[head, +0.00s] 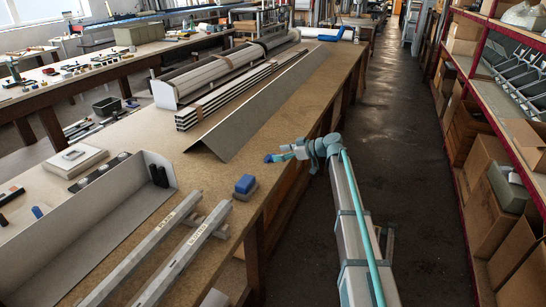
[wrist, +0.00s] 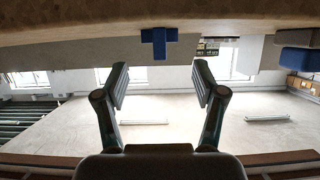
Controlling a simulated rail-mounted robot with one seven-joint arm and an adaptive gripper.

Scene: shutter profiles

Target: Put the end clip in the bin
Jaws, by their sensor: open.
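A small blue T-shaped piece, which looks like the end clip (wrist: 158,43), is at the table edge straight ahead of my gripper in the wrist view. In the head view a dark blue piece (head: 268,158) shows at the tip of my gripper (head: 278,157), over the table's right edge. My gripper also shows in the wrist view (wrist: 160,87), its two fingers wide apart with nothing between them. The clip lies beyond the fingertips, apart from them. A dark open container (head: 107,106) stands at the left and a blue one (head: 330,34) at the table's far end; I cannot tell which is the bin.
The worktable (head: 215,178) bears a blue and grey block (head: 245,187), two metal rails (head: 160,250), an angled grey profile (head: 265,100) and stacked profiles. Shelves with boxes (head: 490,190) line the right. The aisle floor (head: 390,120) between is clear beyond my arm.

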